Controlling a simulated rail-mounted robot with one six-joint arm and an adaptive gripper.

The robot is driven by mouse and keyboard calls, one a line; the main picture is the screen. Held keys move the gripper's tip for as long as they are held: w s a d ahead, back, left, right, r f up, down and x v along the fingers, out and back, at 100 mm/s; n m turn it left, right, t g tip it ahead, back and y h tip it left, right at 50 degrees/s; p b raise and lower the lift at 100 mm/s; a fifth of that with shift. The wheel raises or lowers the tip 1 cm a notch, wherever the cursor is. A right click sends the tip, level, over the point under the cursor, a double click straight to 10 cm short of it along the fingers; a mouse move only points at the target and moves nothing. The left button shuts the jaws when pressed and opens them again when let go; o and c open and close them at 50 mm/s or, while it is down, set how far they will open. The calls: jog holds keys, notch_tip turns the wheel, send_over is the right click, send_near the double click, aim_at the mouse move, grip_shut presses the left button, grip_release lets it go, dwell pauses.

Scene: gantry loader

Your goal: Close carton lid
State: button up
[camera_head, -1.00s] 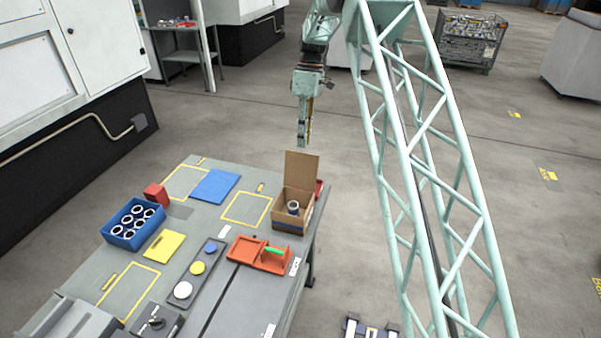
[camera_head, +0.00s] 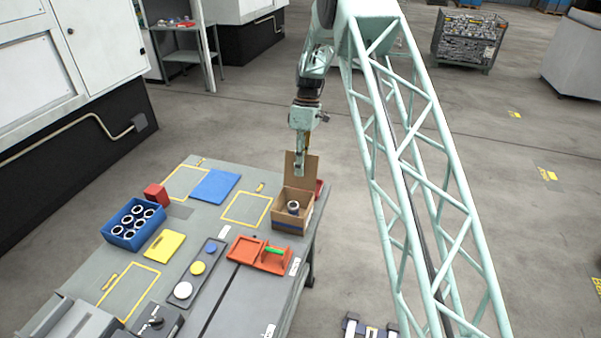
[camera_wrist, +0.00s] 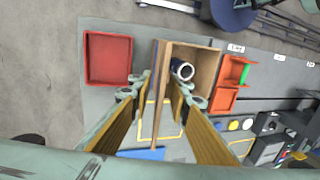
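The cardboard carton (camera_head: 284,222) stands on the far right part of the table, with a grey ring-shaped part (camera_head: 293,207) inside. Its lid (camera_head: 312,167) stands upright, hinged at the far side. My gripper (camera_head: 299,174) is at the lid, pointing down, and partly covers it. In the wrist view my gripper (camera_wrist: 159,86) is open. The lid (camera_wrist: 161,75) shows edge-on between the two fingers, with a gap visible on each side. The carton (camera_wrist: 207,73) and the ring part (camera_wrist: 182,69) lie right of the lid in that view.
A red tray (camera_wrist: 108,58) sits behind the carton. An orange fixture (camera_head: 272,259) with a green piece is in front. A blue bin (camera_head: 118,235) of rings and a yellow plate (camera_head: 164,245) are further left. A yellow-outlined area (camera_head: 246,209) beside the carton is empty.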

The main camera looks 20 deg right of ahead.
jog(key=shift+x, duration=1.05)
jog(key=shift+c, duration=0.5)
grip_shut()
